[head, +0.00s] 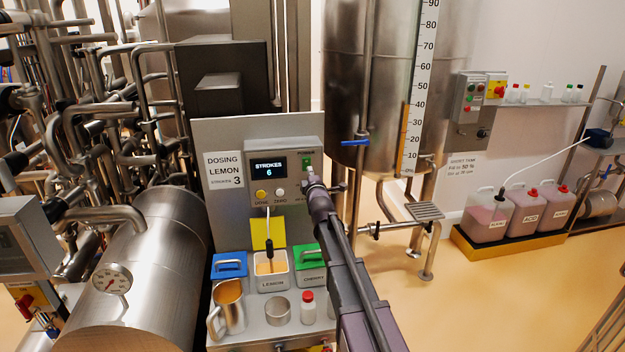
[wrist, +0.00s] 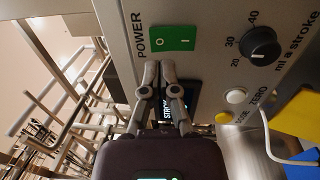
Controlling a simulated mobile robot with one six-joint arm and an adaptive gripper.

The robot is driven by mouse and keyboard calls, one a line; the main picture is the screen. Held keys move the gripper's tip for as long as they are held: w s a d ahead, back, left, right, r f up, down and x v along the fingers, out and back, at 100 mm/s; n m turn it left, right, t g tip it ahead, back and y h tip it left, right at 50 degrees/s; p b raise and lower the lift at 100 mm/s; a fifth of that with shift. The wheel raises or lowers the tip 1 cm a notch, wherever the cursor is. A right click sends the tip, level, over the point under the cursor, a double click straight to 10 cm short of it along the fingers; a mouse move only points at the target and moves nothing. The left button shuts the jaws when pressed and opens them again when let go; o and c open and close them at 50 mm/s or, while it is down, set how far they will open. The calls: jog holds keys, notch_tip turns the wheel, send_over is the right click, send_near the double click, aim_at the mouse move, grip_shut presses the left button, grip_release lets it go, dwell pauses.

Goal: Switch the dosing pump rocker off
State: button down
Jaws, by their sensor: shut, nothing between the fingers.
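The dosing pump rocker is a green switch marked O and I, under the word POWER. It shows at the upper right of the control box in the head view (head: 307,163) and at the top centre in the wrist view (wrist: 173,38). I cannot tell which side of it is pressed in. My gripper (head: 312,178) is shut and empty, its fingertips just below the rocker in the head view. In the wrist view my gripper (wrist: 159,66) points at the rocker's near edge; contact is unclear. The display (head: 268,169) reads STROKES 6 and is lit.
A knob (wrist: 262,46), a white ZERO button (wrist: 236,96) and a yellow DOSE button (wrist: 223,117) share the panel. Below stand a lemon tub (head: 272,284), a steel jug (head: 229,307) and a red-capped bottle (head: 308,308). A large tank (head: 360,110) stands to the right.

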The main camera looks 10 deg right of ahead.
aim_at(307, 161)
jog(key=shift+w+r, duration=0.15)
jog(key=shift+w, duration=1)
jog(key=shift+w+r, duration=0.1)
jog(key=shift+w, duration=1)
jog(key=shift+w+r+p, duration=0.15)
jog(key=shift+w+p, duration=0.1)
jog(key=shift+p, duration=0.05)
jog(key=shift+s, duration=0.15)
jog(key=s+r+p, duration=0.1)
jog(key=s, duration=1.2)
jog(key=shift+s+r+p, duration=0.35)
